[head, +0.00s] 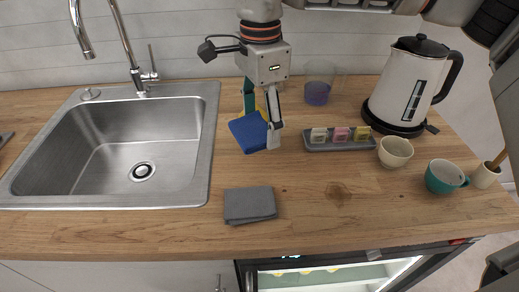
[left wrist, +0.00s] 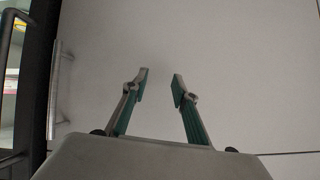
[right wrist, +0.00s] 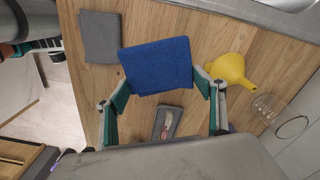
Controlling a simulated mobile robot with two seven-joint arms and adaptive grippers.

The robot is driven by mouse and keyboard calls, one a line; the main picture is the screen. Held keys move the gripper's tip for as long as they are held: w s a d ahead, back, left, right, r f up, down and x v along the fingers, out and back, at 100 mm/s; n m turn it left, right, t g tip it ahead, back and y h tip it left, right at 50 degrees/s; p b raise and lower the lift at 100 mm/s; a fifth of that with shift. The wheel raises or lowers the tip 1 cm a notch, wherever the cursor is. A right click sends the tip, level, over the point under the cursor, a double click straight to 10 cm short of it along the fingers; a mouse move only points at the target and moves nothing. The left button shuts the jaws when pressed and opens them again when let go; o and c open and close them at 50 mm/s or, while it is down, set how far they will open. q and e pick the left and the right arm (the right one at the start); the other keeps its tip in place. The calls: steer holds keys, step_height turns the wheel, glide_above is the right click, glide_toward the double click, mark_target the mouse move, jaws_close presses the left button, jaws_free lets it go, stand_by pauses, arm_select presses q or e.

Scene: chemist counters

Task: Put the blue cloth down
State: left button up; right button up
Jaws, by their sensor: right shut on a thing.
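The blue cloth (head: 246,133) is a folded square at the back of the wooden counter, right of the sink. It also shows large between the fingers in the right wrist view (right wrist: 157,66). My right gripper (head: 262,127) comes down from above and is shut on it, with a fingertip at each side edge. I cannot tell whether the cloth touches the wood. My left gripper (left wrist: 161,78) is open and empty in the left wrist view, facing a plain pale surface.
A folded grey cloth (head: 250,205) lies nearer the front. The steel sink (head: 214,150) is at left. A yellow funnel (right wrist: 231,70) is close beside the blue cloth. A beaker (head: 319,82), small rack (head: 340,146), kettle (head: 404,88) and cups (head: 396,150) stand right. Bare wood surrounds the grey cloth.

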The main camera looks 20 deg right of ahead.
mark_target(260, 123)
step_height(260, 123, down, 3)
steer(key=shift+f, duration=0.1)
steer(key=shift+f+b, duration=0.45)
steer(key=shift+f, duration=1.95)
steer(key=o, duration=1.3)
steer(key=shift+f, duration=0.1)
